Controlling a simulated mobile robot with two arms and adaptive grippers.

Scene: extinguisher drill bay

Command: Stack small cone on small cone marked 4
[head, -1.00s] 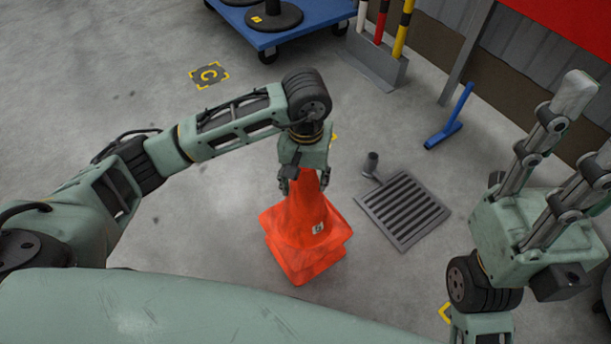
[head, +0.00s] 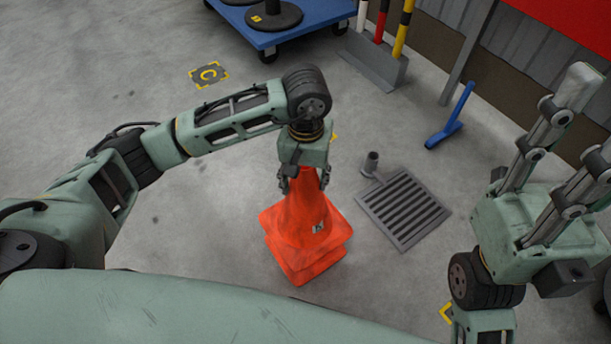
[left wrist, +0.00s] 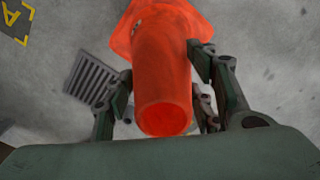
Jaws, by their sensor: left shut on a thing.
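My left gripper (head: 305,182) points down in the head view and is shut on the top of an orange small cone (head: 298,215). That cone is upright, with a small pale label on its side that I cannot read. A second orange base (head: 305,274) shows just under it, slightly offset, so the held cone is over another small cone whose body is hidden. I cannot tell whether the two bases touch. In the left wrist view the held cone (left wrist: 163,70) is between the fingers, its round open top facing the camera. My right gripper (head: 568,155) is raised, open and empty.
A grey floor grate (head: 403,210) with a short pipe stub lies right of the cones. A blue stand (head: 450,125), a rack of striped posts (head: 375,60) and a blue trolley (head: 300,30) are farther back. The floor left of the cones is clear.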

